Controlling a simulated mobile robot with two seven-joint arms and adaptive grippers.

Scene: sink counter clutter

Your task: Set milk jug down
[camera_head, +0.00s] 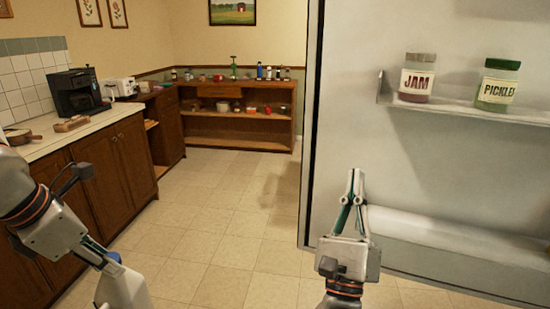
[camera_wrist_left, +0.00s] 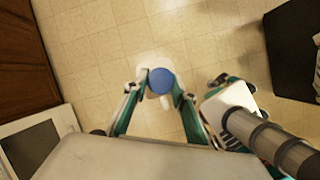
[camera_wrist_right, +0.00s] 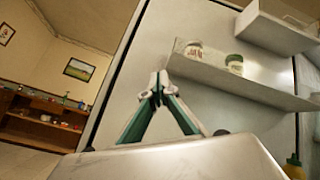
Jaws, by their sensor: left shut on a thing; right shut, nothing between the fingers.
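The milk jug (camera_head: 122,288) is white and hangs in my left gripper (camera_head: 112,262) at the bottom left of the head view. In the left wrist view, its blue cap (camera_wrist_left: 161,81) sits between the fingers of the left gripper (camera_wrist_left: 160,92), above the tiled floor; most of the jug's body is hidden below the cap. My right gripper (camera_head: 354,174) is shut and empty, pointing up in front of the white fridge door. It also shows shut in the right wrist view (camera_wrist_right: 158,82).
The open fridge door (camera_head: 350,110) fills the right side. Its shelf (camera_head: 470,112) holds a jam jar (camera_head: 417,78) and a pickles jar (camera_head: 497,86). A counter (camera_head: 85,134) with a coffee machine (camera_head: 76,92) runs along the left. A low wooden shelf unit (camera_head: 230,128) stands behind clear floor.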

